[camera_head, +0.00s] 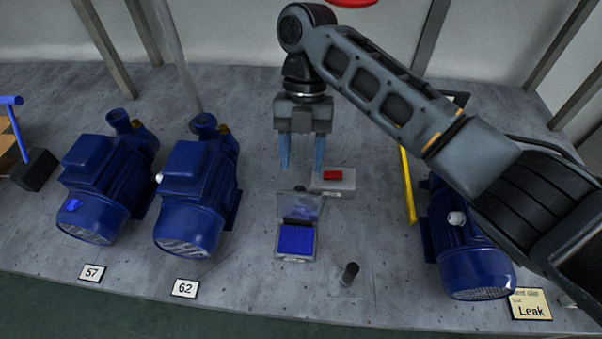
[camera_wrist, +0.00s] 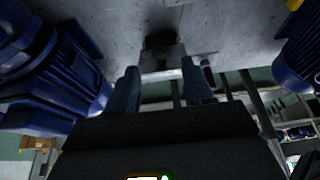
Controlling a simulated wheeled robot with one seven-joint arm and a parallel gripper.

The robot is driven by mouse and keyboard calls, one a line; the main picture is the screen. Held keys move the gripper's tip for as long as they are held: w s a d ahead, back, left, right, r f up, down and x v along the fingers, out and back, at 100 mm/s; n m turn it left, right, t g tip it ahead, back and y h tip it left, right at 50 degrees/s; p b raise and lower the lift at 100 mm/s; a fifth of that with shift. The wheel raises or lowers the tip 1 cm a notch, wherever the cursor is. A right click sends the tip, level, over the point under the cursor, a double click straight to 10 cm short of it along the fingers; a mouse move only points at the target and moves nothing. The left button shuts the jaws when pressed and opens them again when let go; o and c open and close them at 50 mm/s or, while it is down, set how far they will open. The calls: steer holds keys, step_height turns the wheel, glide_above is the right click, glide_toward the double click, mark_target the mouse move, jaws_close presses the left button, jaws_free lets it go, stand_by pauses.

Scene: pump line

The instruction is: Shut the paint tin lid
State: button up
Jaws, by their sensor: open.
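The paint tin (camera_head: 296,241) is a small square grey tin with blue inside, standing on the grey floor in the middle of the head view. Its lid (camera_head: 299,206) is open, standing up at the tin's far edge. My gripper (camera_head: 302,168) is open and empty, pointing down, just behind the raised lid in the head view; I cannot tell its exact gap from it. In the wrist view my two fingers (camera_wrist: 160,88) are apart. A dark block shape lies beyond them, too dim to name.
A grey box with a red top (camera_head: 333,180) stands close to the right of my fingers. A short dark post (camera_head: 349,276) stands front right of the tin. Blue pumps stand left (camera_head: 198,190) and right (camera_head: 466,250). A yellow bar (camera_head: 408,190) lies near the right pump.

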mark_target(299, 202)
steer(key=x, duration=0.5)
steer(key=shift+f+p, duration=0.2)
steer(key=shift+p, duration=0.2)
steer(key=shift+c, duration=0.3)
jaws_close()
